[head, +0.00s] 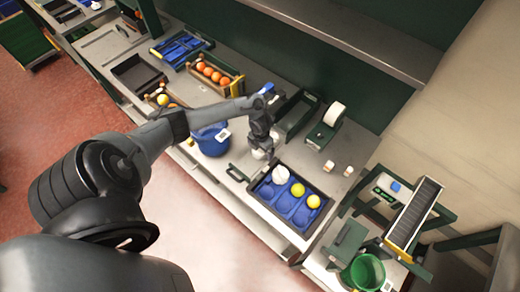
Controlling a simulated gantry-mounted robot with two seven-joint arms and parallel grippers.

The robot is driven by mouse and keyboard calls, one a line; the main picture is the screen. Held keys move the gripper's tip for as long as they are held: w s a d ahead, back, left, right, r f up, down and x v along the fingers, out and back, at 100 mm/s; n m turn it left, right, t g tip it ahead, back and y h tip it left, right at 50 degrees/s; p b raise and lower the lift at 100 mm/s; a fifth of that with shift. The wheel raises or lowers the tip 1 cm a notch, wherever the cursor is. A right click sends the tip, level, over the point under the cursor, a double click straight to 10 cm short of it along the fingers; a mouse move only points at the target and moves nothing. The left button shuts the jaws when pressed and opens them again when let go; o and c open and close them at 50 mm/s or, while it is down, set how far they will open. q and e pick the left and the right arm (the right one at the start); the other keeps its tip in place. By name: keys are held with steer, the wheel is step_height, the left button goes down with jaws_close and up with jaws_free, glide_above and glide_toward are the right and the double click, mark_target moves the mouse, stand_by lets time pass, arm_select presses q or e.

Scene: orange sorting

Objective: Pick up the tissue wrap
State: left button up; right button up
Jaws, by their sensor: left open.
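My left gripper (263,153) points down just behind and left of a dark tray with blue cups (301,225). It is open; a pale patch shows at its fingertips, too small to tell whether it is a finger or a thing. A round white item (281,174), perhaps wrapped in tissue, sits in the tray's back left cup, close to the gripper. Two yellow fruits (297,189) (313,201) sit in the cups to its right. A white roll (333,114) stands on a green holder behind the tray. Which white thing is the tissue wrap I cannot tell. My right gripper is not visible.
A blue bucket (211,140) stands left of the tray. A dark green bin (297,113) lies behind the gripper. Orange fruits (213,75) fill a rack farther left. A green bucket (365,272) stands at front right.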

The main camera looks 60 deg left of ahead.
arm_select(q)
steer(key=c, duration=1)
steer(key=shift+o, duration=0.2)
steer(key=shift+r, duration=0.15)
